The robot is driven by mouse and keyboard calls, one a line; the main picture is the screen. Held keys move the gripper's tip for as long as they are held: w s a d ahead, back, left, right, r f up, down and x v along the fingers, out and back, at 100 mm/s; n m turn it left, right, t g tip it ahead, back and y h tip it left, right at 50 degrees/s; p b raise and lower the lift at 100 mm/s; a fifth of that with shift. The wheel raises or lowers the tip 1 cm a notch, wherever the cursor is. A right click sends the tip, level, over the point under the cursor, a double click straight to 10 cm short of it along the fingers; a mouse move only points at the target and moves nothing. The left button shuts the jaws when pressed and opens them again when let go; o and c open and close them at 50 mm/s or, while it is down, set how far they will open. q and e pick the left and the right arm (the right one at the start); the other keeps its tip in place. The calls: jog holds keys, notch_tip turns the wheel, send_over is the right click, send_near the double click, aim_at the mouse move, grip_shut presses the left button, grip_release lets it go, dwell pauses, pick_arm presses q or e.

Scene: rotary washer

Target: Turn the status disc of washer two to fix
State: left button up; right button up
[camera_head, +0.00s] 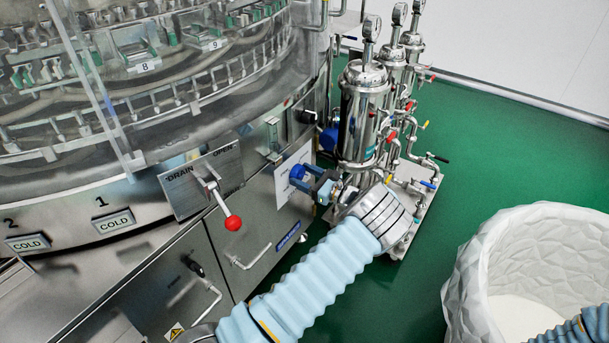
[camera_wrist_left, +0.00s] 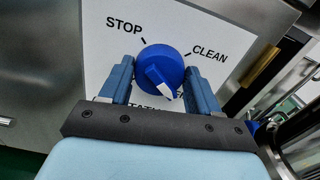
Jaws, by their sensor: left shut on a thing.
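The blue status disc (camera_wrist_left: 160,72) sits on a white panel (camera_wrist_left: 105,50) marked STOP at upper left and CLEAN at right. The lettering below it is mostly covered by my gripper, so I cannot read a fix mark. The disc's white-tipped pointer is turned to the lower right, below CLEAN. My left gripper (camera_wrist_left: 160,85) is shut on the disc, with one blue finger on each side. In the head view the disc (camera_head: 298,173) shows at the washer's front, with my left gripper (camera_head: 314,182) at it. My right gripper is out of view.
A red-knobbed DRAIN lever (camera_head: 222,205) stands out left of the disc. Steel filter housings (camera_head: 363,112) with gauges and valves stand just behind my left gripper. A white faceted bin (camera_head: 480,270) stands at lower right. Green floor between is clear.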

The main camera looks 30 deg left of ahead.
pick_arm(q)
jog(key=shift+m, duration=0.7)
jog(key=o, duration=1)
jog(key=d, duration=0.9)
jog(key=s+d+b, duration=0.1)
jog(key=d, duration=0.3)
jog(key=shift+d, duration=0.4)
